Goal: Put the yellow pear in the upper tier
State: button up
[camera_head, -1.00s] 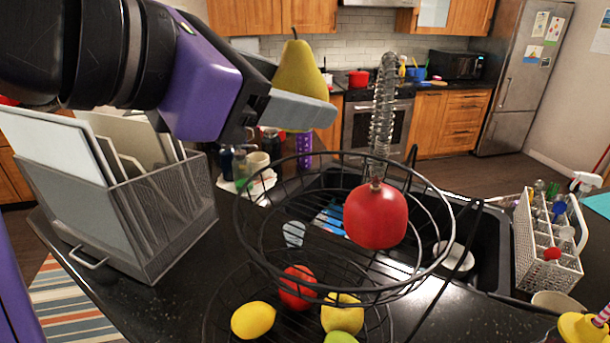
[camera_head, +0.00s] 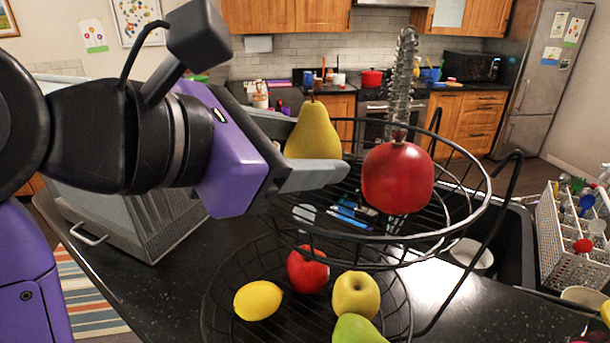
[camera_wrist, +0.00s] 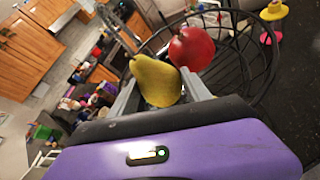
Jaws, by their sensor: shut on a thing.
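The yellow pear (camera_head: 313,131) is upright between the fingers of my gripper (camera_head: 318,172), which is shut on it. It also shows between the fingers in the wrist view (camera_wrist: 156,80). In the head view the pear is at the left side of the upper tier (camera_head: 478,205), a black wire basket, and seems level with or just above its rim. I cannot tell whether it touches the basket. A red pomegranate (camera_head: 398,178) is in the upper tier, right of my gripper; it also shows in the wrist view (camera_wrist: 191,49). The near finger hides the pear's base.
The lower tier (camera_head: 207,305) holds a lemon (camera_head: 258,300), a red apple (camera_head: 307,270), a yellow apple (camera_head: 355,295) and a green pear (camera_head: 358,330). A utensil caddy (camera_head: 565,250) stands right by the sink.

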jog(key=shift+f, duration=0.45)
jog(key=shift+f, duration=0.65)
jog(key=o, duration=1.5)
jog(key=shift+f, duration=0.1)
jog(key=shift+d, duration=0.1)
jog(key=shift+r, duration=0.3)
jog(key=b+v, duration=0.2)
jog(key=v, duration=1)
jog(key=shift+r, duration=0.45)
